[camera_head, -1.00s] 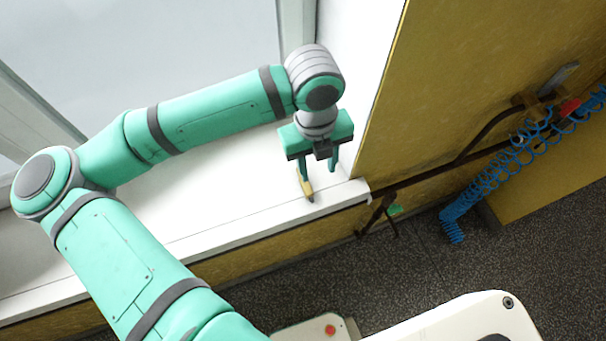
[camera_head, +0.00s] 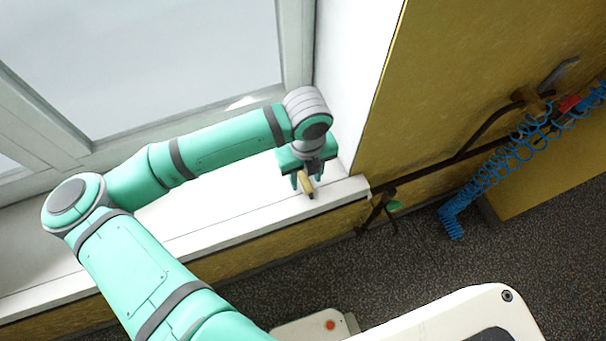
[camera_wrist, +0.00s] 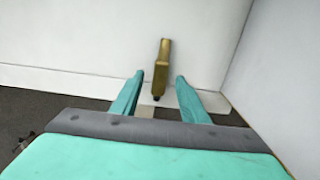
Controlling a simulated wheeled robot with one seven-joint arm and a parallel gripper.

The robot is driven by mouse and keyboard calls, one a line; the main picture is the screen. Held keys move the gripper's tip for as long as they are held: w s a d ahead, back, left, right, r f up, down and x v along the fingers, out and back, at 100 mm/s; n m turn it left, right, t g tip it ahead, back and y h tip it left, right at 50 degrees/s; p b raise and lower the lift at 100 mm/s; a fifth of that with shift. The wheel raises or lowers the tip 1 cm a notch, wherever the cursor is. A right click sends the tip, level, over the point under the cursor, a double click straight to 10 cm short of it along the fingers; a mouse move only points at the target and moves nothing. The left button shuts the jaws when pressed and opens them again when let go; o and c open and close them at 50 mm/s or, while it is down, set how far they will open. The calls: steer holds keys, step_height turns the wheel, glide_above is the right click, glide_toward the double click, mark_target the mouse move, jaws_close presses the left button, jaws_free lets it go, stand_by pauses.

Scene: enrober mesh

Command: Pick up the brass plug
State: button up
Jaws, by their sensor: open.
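The brass plug (camera_head: 306,183) is a small yellowish piece with a dark tip, at the right end of the white window sill (camera_head: 240,215), close to its front edge. In the wrist view, the plug (camera_wrist: 163,62) shows ahead with its dark tip towards me. My gripper (camera_head: 304,180) is at the plug in the head view, just behind it. In the wrist view, my gripper (camera_wrist: 160,77) is open, with the plug in line with the gap between its two teal fingers. I cannot tell whether either finger touches it.
A white side wall (camera_head: 350,70) rises close to the right of my gripper, with a yellow panel (camera_head: 450,80) beyond. Dark pipework and a blue coiled hose (camera_head: 500,165) are farther right. The window (camera_head: 150,60) is behind. The sill to the left is clear.

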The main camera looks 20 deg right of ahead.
steer(key=shift+f, duration=0.55)
jaws_close()
steer(key=shift+r, duration=0.2)
